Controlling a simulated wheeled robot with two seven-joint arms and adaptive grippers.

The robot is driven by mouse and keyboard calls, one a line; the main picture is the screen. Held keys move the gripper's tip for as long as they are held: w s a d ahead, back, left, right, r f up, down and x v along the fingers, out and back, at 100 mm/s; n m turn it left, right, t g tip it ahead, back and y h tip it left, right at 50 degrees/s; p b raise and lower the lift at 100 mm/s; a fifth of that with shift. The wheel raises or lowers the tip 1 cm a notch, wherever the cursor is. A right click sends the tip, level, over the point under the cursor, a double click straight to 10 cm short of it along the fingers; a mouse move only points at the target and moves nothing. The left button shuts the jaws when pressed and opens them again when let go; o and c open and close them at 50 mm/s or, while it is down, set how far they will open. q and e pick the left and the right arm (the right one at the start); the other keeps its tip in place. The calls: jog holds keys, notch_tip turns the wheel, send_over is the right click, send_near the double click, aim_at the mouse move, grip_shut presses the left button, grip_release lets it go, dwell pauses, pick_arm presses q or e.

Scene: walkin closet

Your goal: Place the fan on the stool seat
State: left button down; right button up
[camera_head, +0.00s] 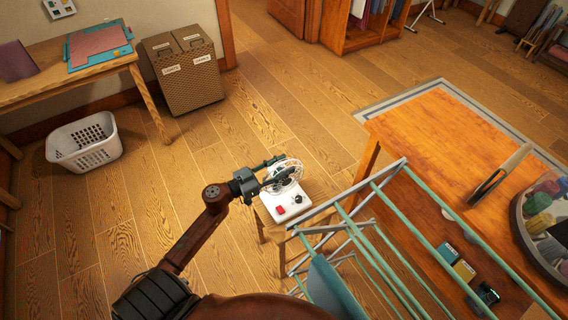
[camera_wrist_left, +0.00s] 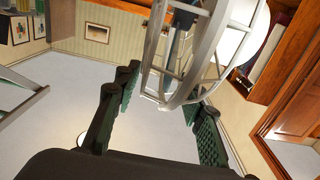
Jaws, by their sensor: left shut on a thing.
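The fan (camera_head: 289,206) has a white base with a red button and a dark knob, and a round wire cage on top. My left gripper (camera_head: 276,171) is shut on the fan's cage from the left. In the left wrist view the fan's cage (camera_wrist_left: 190,62) shows between the green-padded fingers of the left gripper (camera_wrist_left: 166,97). The fan stands about upright over the small wooden stool (camera_head: 261,213). I cannot tell whether its base touches the seat. The fan hides much of the seat. My right gripper is not in view.
A teal-and-grey drying rack (camera_head: 345,212) stands close on the stool's right, before a large wooden table (camera_head: 432,140). A white laundry basket (camera_head: 84,143) and a woven hamper (camera_head: 184,72) stand at the left. The floor left of the stool is clear.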

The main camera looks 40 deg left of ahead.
pick_arm(q)
jog(key=c, duration=1.3)
grip_release()
jog(key=shift+o, duration=0.2)
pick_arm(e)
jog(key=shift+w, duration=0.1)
pick_arm(q)
jog(key=p+v, duration=0.2)
jog(key=v, duration=1)
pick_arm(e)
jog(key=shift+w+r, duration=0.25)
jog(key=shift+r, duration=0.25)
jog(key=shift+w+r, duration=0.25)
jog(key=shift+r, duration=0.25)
pick_arm(q)
jog(key=shift+a+f, duration=0.1)
